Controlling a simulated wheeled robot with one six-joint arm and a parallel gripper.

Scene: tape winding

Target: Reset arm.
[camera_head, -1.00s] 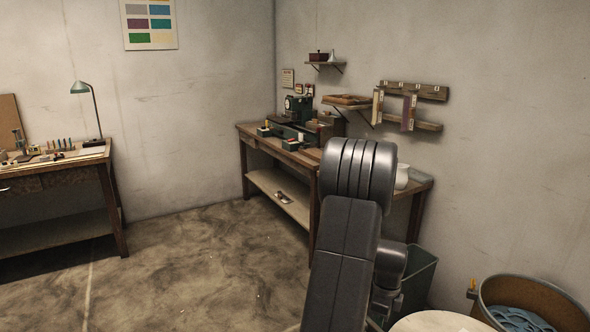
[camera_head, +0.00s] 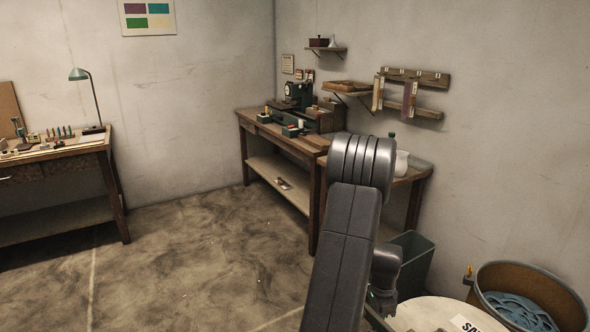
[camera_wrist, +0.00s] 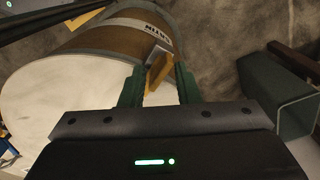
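My gripper (camera_wrist: 157,90) shows in the wrist view as two green fingers set apart, with a gap between them. A yellow-brown piece (camera_wrist: 160,70) with a pale flat part shows beyond the fingertips, in line with the gap; I see no firm grip on it. Below the gripper lies a brown drum (camera_wrist: 112,40) with a pale round top and a label whose lettering is partly readable. In the head view my dark grey arm stands raised at the lower middle, and its gripper end is mostly hidden behind the arm.
A pale-topped drum (camera_head: 425,314) and an open drum (camera_head: 562,298) holding blue coils stand at the lower right. A dark green bin (camera_head: 415,262) stands behind my arm. A workbench (camera_head: 288,142) and a desk (camera_head: 60,150) line the walls. The floor (camera_head: 180,255) at left is clear.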

